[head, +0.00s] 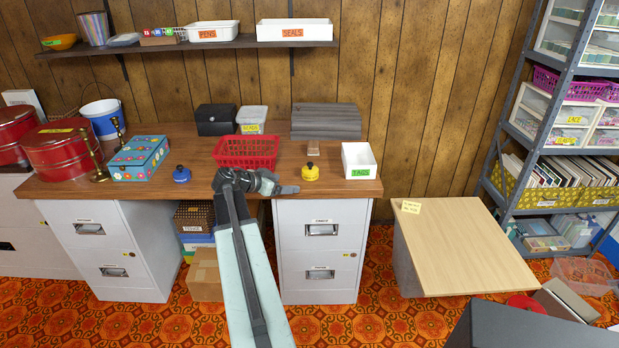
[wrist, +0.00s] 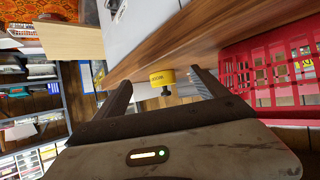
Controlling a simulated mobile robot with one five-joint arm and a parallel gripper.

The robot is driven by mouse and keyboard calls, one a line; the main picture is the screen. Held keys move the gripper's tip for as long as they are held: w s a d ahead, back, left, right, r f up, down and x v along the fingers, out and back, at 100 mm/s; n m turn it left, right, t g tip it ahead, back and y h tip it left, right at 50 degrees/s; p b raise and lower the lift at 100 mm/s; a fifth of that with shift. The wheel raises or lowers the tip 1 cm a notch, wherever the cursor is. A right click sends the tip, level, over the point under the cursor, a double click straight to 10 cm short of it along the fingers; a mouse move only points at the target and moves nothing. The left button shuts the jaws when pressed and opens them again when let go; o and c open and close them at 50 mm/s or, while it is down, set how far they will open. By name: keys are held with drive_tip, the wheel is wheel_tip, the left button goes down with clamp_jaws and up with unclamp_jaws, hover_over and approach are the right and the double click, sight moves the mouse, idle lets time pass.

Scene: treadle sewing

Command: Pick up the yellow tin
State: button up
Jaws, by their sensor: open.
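The yellow tin (head: 310,172) is small and round with a black knob on top. It stands on the wooden desk near the front edge, right of the red basket. My gripper (head: 287,186) is at the desk's front edge, just left of and nearer than the tin. In the wrist view my gripper (wrist: 161,80) is open and empty, its two fingers spread. There the yellow tin (wrist: 157,78) shows in the gap between the fingers, seemingly just beyond their tips. The wrist picture is turned over, with the knob pointing down.
The red basket (head: 246,153) stands close behind my gripper and beside a finger in the wrist view. A white tags box (head: 359,160) is right of the tin. A small brown block (head: 313,148) lies behind it. A blue tin (head: 181,174) stands left. Bare desk surrounds the yellow tin.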

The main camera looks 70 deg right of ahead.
sight(307, 171)
drive_tip(key=s+d, duration=0.1)
drive_tip(key=d, duration=0.1)
drive_tip(key=s+d, duration=0.1)
drive_tip(key=d, duration=0.1)
drive_tip(key=s+d, duration=0.1)
drive_tip(key=d, duration=0.1)
drive_tip(key=shift+d, duration=0.3)
drive_tip(key=d, duration=0.1)
drive_tip(key=s+d, duration=0.1)
drive_tip(key=d, duration=0.2)
drive_tip(key=shift+s+f, duration=0.25)
drive_tip(key=shift+s, duration=0.1)
drive_tip(key=shift+s+d+f+b, duration=0.1)
drive_tip(key=shift+d+f+b, duration=0.1)
drive_tip(key=shift+b, duration=0.2)
drive_tip(key=shift+r, duration=0.1)
drive_tip(key=c, duration=1.6)
